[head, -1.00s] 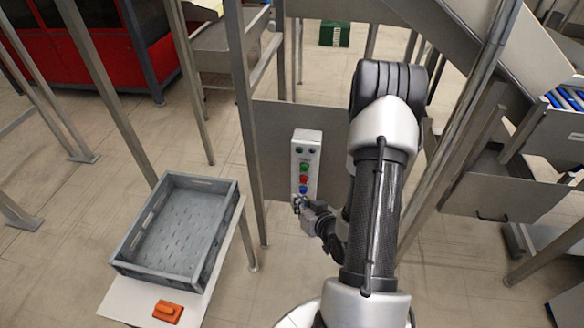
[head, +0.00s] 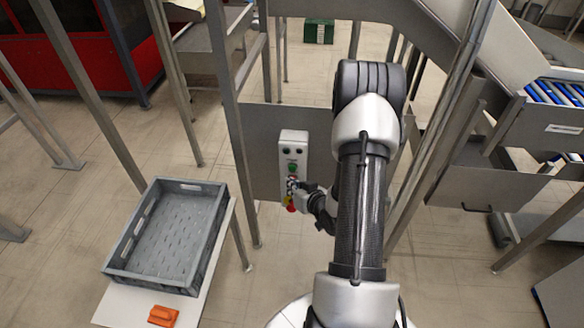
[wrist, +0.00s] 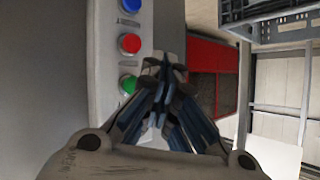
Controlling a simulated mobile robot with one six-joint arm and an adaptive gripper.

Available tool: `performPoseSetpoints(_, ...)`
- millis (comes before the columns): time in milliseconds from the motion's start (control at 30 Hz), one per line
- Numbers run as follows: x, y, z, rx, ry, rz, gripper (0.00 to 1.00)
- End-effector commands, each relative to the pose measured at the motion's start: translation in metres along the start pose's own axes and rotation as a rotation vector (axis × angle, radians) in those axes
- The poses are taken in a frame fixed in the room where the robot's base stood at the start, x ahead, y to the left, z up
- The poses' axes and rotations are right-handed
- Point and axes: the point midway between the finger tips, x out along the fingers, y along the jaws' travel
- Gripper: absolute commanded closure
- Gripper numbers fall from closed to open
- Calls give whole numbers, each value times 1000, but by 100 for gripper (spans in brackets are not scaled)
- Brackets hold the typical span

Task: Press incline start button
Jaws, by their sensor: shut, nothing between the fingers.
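The control box (head: 294,138) is a pale upright panel on a grey plate. Its green button (head: 292,168) shows just above my gripper (head: 292,184), and a red knob on yellow (head: 291,208) shows below it. My gripper is shut and empty, in front of the middle of the box, and hides the buttons there. In the wrist view the green button (wrist: 128,84), red button (wrist: 130,43) and blue button (wrist: 129,5) line up on the box, left of my closed fingertips (wrist: 164,64). I cannot tell whether the fingertips touch the box.
A grey crate (head: 217,225) stands on a white table (head: 120,314) at the left, with an orange object (head: 163,316) in front of it. A metal post (head: 236,140) rises left of the box. A roller conveyor (head: 556,92) is at the right.

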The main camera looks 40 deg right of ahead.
Motion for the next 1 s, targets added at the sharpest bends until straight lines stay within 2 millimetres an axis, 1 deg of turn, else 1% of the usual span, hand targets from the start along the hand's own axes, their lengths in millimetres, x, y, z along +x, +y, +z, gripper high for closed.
performPoseSetpoints(100,8,6,-5,-1,1,0,100)
performPoseSetpoints(300,14,10,-10,0,-1,0,100)
performPoseSetpoints(1000,14,11,-10,0,-1,1,100)
